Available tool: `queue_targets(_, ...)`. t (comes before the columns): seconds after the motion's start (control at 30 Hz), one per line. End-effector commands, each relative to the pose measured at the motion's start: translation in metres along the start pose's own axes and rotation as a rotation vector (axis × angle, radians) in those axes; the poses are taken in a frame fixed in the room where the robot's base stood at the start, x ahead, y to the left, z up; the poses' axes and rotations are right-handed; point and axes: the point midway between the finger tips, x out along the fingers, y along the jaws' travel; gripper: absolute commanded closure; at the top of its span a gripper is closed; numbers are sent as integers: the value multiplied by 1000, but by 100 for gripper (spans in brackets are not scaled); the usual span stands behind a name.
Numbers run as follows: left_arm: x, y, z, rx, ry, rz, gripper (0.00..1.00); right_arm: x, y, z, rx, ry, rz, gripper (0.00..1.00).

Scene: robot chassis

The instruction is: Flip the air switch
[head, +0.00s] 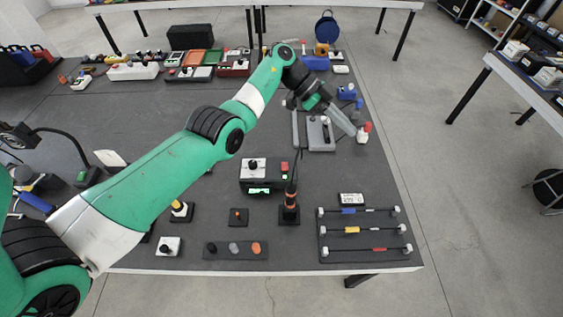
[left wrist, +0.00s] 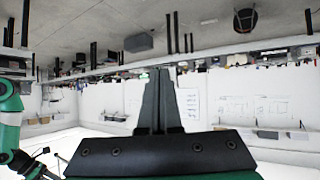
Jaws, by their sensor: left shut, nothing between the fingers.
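My left arm reaches in from the left across the table, and my left gripper (head: 353,131) is shut and empty at the table's right side. Its fingertips are beside a small white device with a red top (head: 363,133); I cannot tell whether they touch it. This may be the air switch, but its lever is too small to make out. In the left wrist view the shut fingers (left wrist: 160,72) point away with nothing between them, and the device does not show there. My right gripper is not in view.
A grey plate with a handle (head: 320,133) lies just left of the gripper. A blue device (head: 347,92) stands behind it. A control box (head: 264,173), an orange-black signal post (head: 289,208) and a rack of rods (head: 364,235) stand nearer. The table's right edge is close by.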

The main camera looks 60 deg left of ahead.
Motion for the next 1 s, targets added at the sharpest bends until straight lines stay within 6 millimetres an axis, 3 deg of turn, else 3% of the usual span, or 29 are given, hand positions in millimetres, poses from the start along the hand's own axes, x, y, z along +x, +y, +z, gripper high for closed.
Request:
queue_targets(0.03,-2,-5,83,-102,-73,2,100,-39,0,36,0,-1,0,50)
queue_targets(0.1,-23,-6,154,-216,-144,-10,100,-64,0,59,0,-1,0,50)
queue_targets(0.2,-56,-12,229,-333,-170,-81,100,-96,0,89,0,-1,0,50)
queue_targets(0.3,-91,-17,270,-379,-154,-165,100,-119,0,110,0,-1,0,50)
queue_targets(0.43,-120,-20,298,-404,-146,-236,100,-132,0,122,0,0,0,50)
queue_targets(0.6,-130,-19,303,-416,-143,-252,100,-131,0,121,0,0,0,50)
queue_targets(0.83,-117,-22,306,-413,-143,-249,100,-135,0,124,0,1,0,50)
queue_targets(1.0,-88,-28,314,-412,-143,-247,100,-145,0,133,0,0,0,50)
